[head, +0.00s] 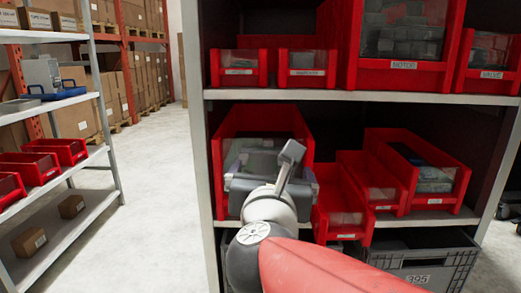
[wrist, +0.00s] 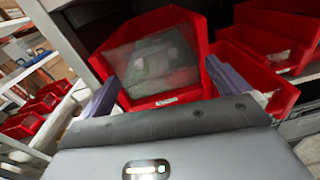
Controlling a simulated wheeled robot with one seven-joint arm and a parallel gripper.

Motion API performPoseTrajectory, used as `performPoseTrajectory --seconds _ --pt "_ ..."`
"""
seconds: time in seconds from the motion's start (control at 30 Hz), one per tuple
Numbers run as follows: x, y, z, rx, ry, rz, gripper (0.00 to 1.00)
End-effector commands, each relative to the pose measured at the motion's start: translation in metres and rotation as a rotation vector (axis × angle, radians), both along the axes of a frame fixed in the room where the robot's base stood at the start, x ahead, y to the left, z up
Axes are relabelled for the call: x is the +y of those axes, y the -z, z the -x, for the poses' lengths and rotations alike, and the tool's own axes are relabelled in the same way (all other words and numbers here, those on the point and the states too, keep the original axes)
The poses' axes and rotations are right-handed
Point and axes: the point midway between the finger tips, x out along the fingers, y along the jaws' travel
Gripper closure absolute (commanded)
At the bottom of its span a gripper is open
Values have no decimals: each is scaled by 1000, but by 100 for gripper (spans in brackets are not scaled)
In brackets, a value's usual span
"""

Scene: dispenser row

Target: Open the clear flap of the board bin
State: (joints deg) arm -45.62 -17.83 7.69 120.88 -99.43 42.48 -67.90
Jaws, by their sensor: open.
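A large red bin (head: 226,130) stands at the left of the middle shelf, behind my gripper (head: 268,172) in the head view. In the wrist view this red bin (wrist: 193,35) is straight ahead, with its clear flap (wrist: 150,65) across the front and greenish-grey, board-like contents behind it. The flap looks closed. The small label below it is too blurred to read. In the wrist view my gripper (wrist: 163,78) is open, one purple finger at each side of the bin's front. Nothing is between the fingers, and I cannot tell whether they touch the bin.
Smaller red bins (head: 368,185) stand to the right on the same shelf (head: 430,219), one close by my gripper. A bin labelled MOTOR (head: 402,75) is on the shelf above. A grey crate (head: 425,262) is below. The aisle floor (head: 160,190) at left is clear.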

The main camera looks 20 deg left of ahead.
Motion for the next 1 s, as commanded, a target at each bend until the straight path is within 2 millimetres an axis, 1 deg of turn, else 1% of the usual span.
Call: performPoseTrajectory --seconds 0.03,0.17,0.27,0.5,0.6,0.73,0.97,1.0 --pt "10 -4 3 -24 -27 36 0" --pt "20 -8 -1 -51 -49 76 0" --pt "23 -7 -14 -50 -48 76 0" --pt "31 -7 -52 -49 -45 73 0" --pt "34 -8 -63 -49 -46 72 0" --pt "35 -7 -70 -49 -46 71 0" --pt "35 -8 -71 -50 -46 70 0" --pt "35 -8 -71 -50 -46 70 1"
